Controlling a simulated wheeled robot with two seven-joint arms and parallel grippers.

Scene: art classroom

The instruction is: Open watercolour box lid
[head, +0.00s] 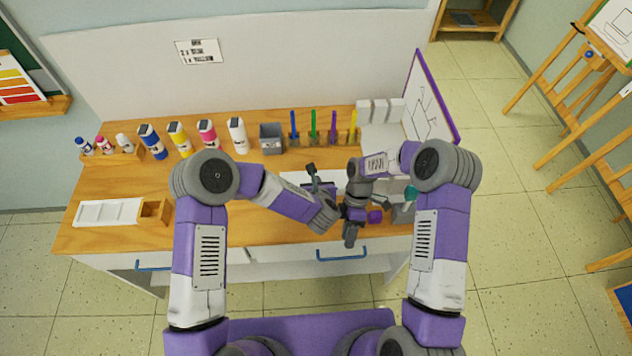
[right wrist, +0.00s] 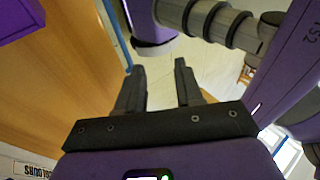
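The watercolour box cannot be made out clearly in the head view; my arms cover the desk's front middle. My right gripper (head: 350,239) hangs by the desk's front edge. In the right wrist view its two fingers (right wrist: 160,80) are apart with nothing between them. My left gripper (head: 313,175) seems to be over the desk's middle near a pale sheet (head: 292,178); its finger gap is too small to tell.
The wooden desk (head: 140,188) has paint bottles (head: 207,134), coloured brushes (head: 313,125) and a grey cup (head: 270,139) along the back. A white palette (head: 108,212) lies left. A purple block (head: 375,217) sits right of my right gripper. A blue drawer handle (head: 341,256) sticks out in front.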

